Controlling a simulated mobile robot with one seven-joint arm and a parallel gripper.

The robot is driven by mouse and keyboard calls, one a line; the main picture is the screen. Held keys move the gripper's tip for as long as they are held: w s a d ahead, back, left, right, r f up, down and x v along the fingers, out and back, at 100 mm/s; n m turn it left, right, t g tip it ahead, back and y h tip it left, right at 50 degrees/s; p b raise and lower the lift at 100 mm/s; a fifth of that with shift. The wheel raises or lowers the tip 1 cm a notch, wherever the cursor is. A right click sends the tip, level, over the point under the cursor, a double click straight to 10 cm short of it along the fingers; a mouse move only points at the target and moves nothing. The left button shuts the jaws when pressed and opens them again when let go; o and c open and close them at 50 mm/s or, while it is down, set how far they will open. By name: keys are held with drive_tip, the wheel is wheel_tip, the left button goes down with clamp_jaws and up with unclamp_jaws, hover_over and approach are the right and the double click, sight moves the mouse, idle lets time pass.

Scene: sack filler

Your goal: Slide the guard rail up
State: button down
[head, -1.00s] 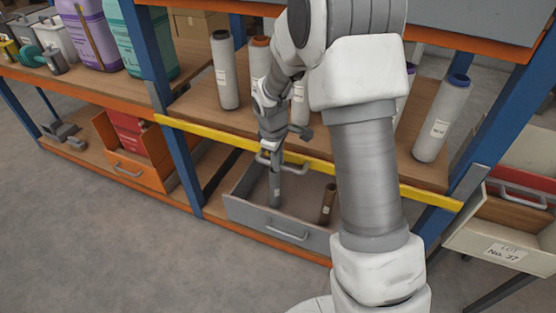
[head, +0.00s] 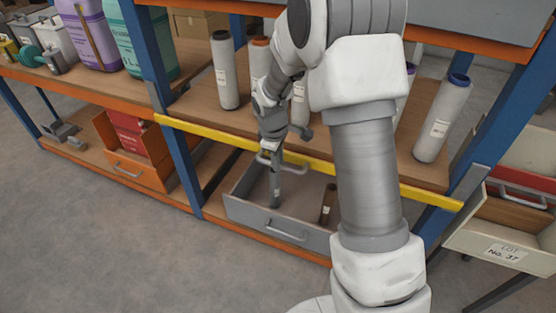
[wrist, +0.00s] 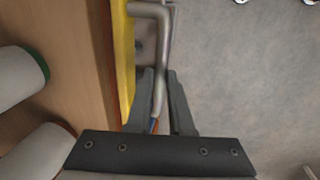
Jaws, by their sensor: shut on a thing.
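The yellow guard rail (head: 205,133) runs across the front of the middle shelf between two blue posts. It slants down to the right in the head view, and its edge shows in the wrist view (wrist: 125,60). A grey bar handle (wrist: 158,40) stands out from the rail; part of it shows in the head view (head: 263,161). My gripper (head: 273,157) is at this handle. In the wrist view its two dark fingers (wrist: 161,90) are closed around the lower part of the handle. My arm hides part of the rail right of centre.
Several pale cylinders, one with a blue cap (head: 443,117), stand on the shelf (head: 195,105) behind the rail. An open grey drawer (head: 280,228) holding tubes lies below my gripper. An orange bin (head: 130,168) is left, and a drawer labelled No. 37 (head: 485,240) is right.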

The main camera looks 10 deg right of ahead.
idle(0.3)
wheel_tip(320, 180, up, 10)
drive_tip(key=p, duration=0.7)
drive_tip(key=shift+f, duration=0.2)
drive_tip(key=shift+w, duration=0.1)
drive_tip(key=c, duration=0.8)
unclamp_jaws()
wheel_tip(320, 180, up, 17)
drive_tip(key=s+a+p, duration=0.2)
drive_tip(key=p, duration=0.3)
drive_tip(key=shift+s, duration=0.4)
